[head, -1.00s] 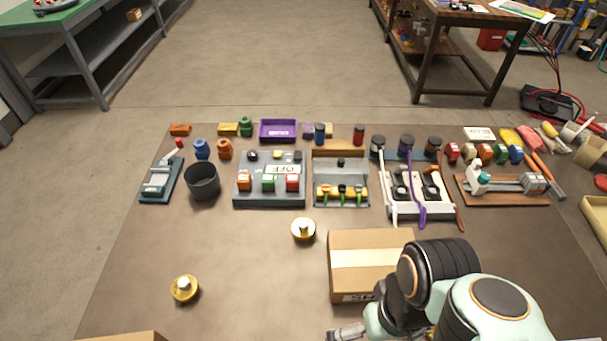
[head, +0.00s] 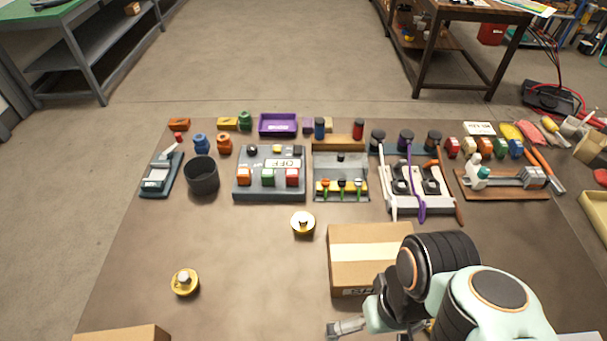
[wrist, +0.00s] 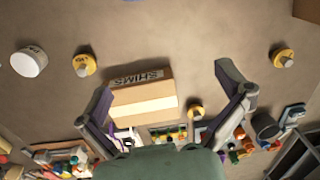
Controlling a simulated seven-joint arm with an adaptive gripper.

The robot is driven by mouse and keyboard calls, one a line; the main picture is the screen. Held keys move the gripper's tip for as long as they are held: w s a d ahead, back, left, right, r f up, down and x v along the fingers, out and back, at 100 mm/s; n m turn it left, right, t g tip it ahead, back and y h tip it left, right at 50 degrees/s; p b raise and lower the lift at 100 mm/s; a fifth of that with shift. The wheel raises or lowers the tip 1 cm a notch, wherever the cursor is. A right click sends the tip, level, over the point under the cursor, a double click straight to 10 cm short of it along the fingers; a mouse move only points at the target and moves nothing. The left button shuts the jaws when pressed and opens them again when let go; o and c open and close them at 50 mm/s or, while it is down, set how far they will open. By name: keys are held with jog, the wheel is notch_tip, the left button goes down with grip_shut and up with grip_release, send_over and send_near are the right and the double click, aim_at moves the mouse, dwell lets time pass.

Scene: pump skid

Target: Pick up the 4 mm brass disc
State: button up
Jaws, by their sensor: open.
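Brass discs with pale knobs lie on the brown table. One disc (head: 303,223) is left of the cardboard box, and another (head: 184,282) is at the front left. In the wrist view, I see a brass disc (wrist: 196,113) beside the box, one at the right (wrist: 281,58) and one at the left (wrist: 84,65) with a dark, unreadable marking. My arm hides that last one in the head view. I cannot tell which is 4 mm. My gripper (wrist: 163,80) is open and empty above the table, with the box seen between its fingers.
The cardboard box (head: 368,262), marked SHIMS in the wrist view, stands near my arm. A white cylinder (wrist: 28,63) is left of the marked disc. A dark cup (head: 202,179), switch panel (head: 270,196) and several fixtures line the back. Another box (head: 125,334) is at the front left.

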jog(key=shift+c, duration=0.6)
